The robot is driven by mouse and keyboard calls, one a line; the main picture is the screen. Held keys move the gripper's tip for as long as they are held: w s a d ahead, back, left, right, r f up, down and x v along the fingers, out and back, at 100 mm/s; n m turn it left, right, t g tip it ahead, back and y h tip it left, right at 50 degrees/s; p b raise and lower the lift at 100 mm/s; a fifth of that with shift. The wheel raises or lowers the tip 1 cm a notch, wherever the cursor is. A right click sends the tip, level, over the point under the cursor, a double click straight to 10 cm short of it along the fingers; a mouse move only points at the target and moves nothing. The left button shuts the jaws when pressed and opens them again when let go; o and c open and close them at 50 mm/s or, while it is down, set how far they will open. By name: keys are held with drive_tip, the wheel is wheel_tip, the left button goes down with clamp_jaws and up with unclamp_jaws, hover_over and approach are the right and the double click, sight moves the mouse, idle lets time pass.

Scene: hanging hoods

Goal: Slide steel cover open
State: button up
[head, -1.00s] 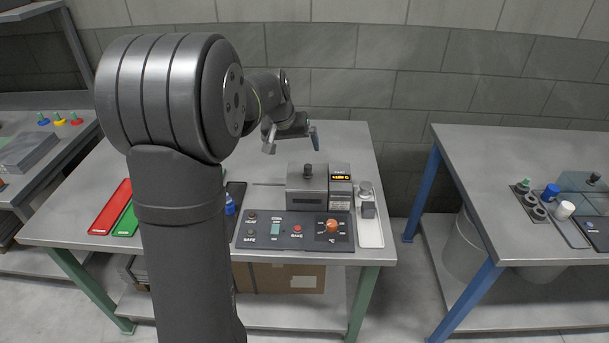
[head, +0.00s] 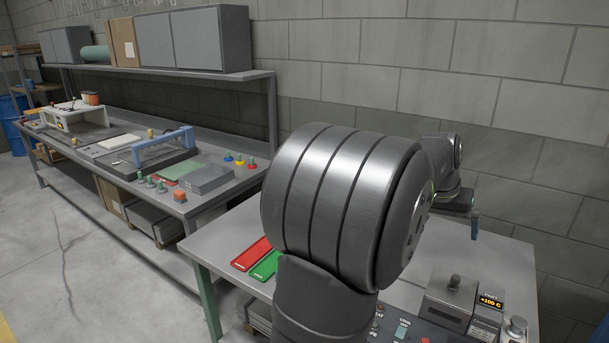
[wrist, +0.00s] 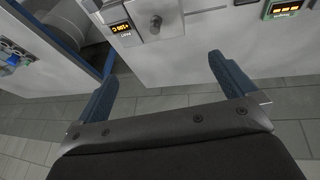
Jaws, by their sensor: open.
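The steel cover (head: 447,298) is a grey box-like piece with a dark knob (head: 454,282) on top. It sits at the lower right of the head view, beside a unit with an orange "+100 C" display (head: 490,301). In the wrist view the knob (wrist: 155,22) and the display (wrist: 120,28) show at the top, beyond the fingertips. My gripper (wrist: 162,62) is open, its two blue fingers wide apart with nothing between them. In the head view a blue fingertip (head: 474,228) shows above the back of the bench, apart from the cover; my arm hides much.
A control panel (head: 404,332) lies in front of the cover, cut by the frame. Red (head: 251,253) and green (head: 265,265) trays lie left on the same bench (head: 215,246). The bench behind the cover looks clear.

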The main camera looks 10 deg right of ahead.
drive_tip(key=shift+f, duration=0.1)
drive_tip(key=c, duration=1.2)
drive_tip(key=n+g+h, duration=0.1)
drive_tip(key=n+h, duration=0.8)
drive_tip(key=n, duration=1.8)
approach(454, 277)
drive_tip(key=x, duration=1.1)
